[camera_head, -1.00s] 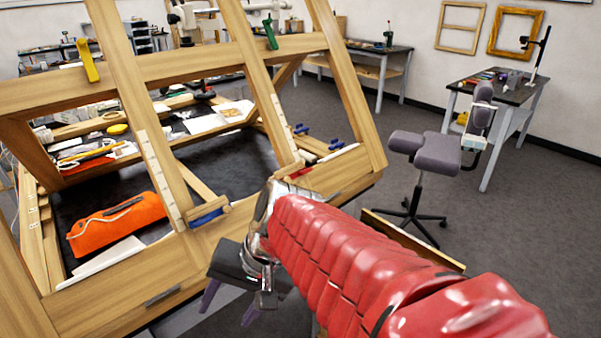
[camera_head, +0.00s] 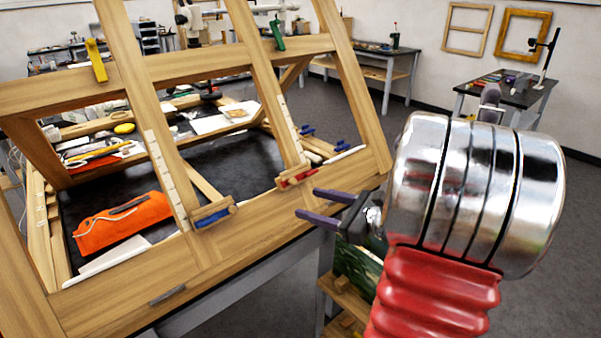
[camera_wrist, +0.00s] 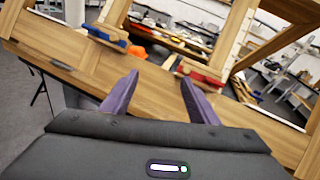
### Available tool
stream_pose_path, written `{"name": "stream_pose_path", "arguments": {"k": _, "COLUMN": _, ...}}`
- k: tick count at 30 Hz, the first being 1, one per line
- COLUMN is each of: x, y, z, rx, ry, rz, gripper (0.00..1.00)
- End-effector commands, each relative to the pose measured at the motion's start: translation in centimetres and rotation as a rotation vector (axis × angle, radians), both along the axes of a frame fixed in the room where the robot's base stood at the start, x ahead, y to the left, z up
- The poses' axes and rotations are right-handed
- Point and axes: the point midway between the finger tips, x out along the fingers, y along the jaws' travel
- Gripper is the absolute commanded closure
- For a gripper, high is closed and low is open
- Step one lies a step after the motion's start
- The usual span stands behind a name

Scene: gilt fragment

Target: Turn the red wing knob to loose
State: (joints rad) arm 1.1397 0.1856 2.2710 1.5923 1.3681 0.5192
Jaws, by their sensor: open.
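The red wing knob (camera_head: 298,178) sits on a wooden block at the lower end of the right upright of the wooden frame. In the wrist view the red knob (camera_wrist: 203,74) is ahead, just beyond the right finger. My gripper (camera_head: 314,203) is open and empty, with its purple fingers pointing left, a little below and right of the red knob and apart from it. In the wrist view my gripper (camera_wrist: 157,90) shows both fingers spread. A blue wing knob (camera_head: 212,216) sits on a similar block to the left; it also shows in the wrist view (camera_wrist: 106,36).
The slanted wooden frame (camera_head: 120,275) fills the left. A yellow clamp (camera_head: 96,60) and a green clamp (camera_head: 277,35) are on its upper rail. An orange pouch (camera_head: 122,222) lies on the black surface behind. Open floor lies to the right.

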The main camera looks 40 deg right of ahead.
Motion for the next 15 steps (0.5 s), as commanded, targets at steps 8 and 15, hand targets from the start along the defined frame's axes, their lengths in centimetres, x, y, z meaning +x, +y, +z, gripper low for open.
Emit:
{"name": "stream_pose_path", "arguments": {"k": 8, "x": -3.2, "y": -9.4, "z": -0.3, "rx": 0.186, "ry": -0.107, "rz": -0.254, "gripper": 0.45}}
{"name": "stream_pose_path", "arguments": {"k": 15, "x": -3.4, "y": -9.9, "z": -0.3, "rx": 0.196, "ry": -0.116, "rz": -0.269, "gripper": 0.45}}
